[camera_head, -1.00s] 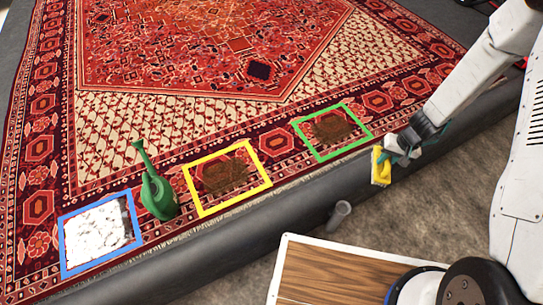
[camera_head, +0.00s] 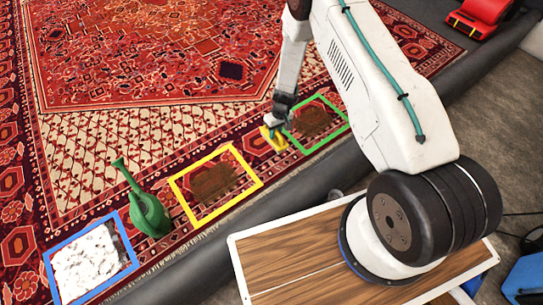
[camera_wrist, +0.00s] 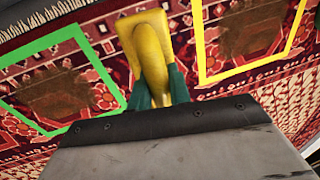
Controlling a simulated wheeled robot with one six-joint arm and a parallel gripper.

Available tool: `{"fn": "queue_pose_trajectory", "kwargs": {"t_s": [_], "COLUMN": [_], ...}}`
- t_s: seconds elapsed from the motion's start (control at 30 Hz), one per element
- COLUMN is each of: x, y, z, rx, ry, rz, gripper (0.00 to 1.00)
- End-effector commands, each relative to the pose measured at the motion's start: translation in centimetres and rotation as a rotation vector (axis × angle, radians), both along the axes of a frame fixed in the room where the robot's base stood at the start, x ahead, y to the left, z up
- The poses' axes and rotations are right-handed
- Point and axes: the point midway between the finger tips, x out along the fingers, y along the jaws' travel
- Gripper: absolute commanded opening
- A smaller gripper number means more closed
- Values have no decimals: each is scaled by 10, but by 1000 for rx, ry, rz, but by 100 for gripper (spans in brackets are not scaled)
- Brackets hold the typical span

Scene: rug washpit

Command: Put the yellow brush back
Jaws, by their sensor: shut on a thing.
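The yellow brush (camera_head: 273,138) is in my gripper (camera_head: 281,122), over the rug's near border between the yellow frame (camera_head: 224,213) and the green frame (camera_head: 306,150), close to the green frame's left edge. In the wrist view, the brush (camera_wrist: 150,48) shows its curved yellow handle and yellow block between the green fingers of my gripper (camera_wrist: 160,88), which is shut on the handle. The wrist view also shows parts of both frames, one to each side of the brush. I cannot tell whether the brush touches the rug.
A green watering can (camera_head: 147,212) stands between the yellow frame and the blue frame (camera_head: 63,287), which surrounds white foam (camera_head: 88,262). Brown stains lie inside the yellow and green frames. A dark grey rim (camera_head: 285,205) runs along the rug's near edge. A red object (camera_head: 477,15) is at top right.

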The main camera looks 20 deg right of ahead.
Motion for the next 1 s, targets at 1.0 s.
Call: {"fn": "queue_pose_trajectory", "kwargs": {"t_s": [1.0], "x": [10], "y": [3], "z": [-125], "rx": [-5], "ry": [-2], "rz": [45], "gripper": [0]}}
